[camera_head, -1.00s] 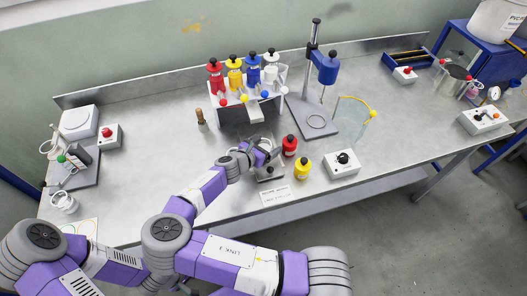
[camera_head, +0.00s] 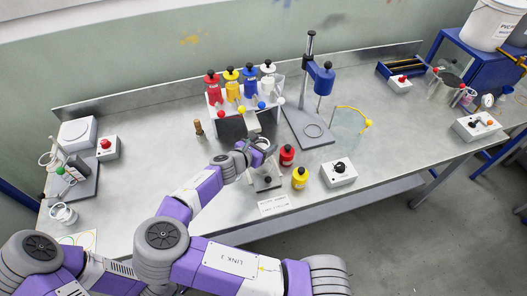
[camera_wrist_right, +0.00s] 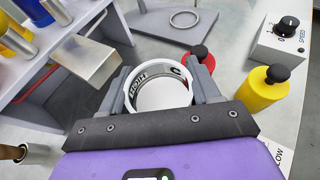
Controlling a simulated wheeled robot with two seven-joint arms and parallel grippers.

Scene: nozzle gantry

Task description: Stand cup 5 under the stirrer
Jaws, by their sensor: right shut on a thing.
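My right gripper (camera_head: 259,151) is in the middle of the bench, just in front of the nozzle rack. It is shut on a white cup (camera_head: 263,143), which in the right wrist view (camera_wrist_right: 160,94) sits between the two fingers with black print inside its rim. I cannot read a number 5 on it. The stirrer (camera_head: 322,78) is a blue motor on a grey column, with a thin rod hanging over a base plate (camera_head: 296,118) marked with a ring. The cup is apart from it, to its left and nearer me. My left gripper is out of view.
The nozzle rack (camera_head: 214,112) holds red, yellow, blue and white bottles. A red bottle (camera_head: 287,156), a yellow bottle (camera_head: 300,178) and a speed box (camera_head: 339,173) stand right of the gripper. A transparent guard with a yellow edge (camera_head: 352,108) is right of the stirrer. The ring area looks clear.

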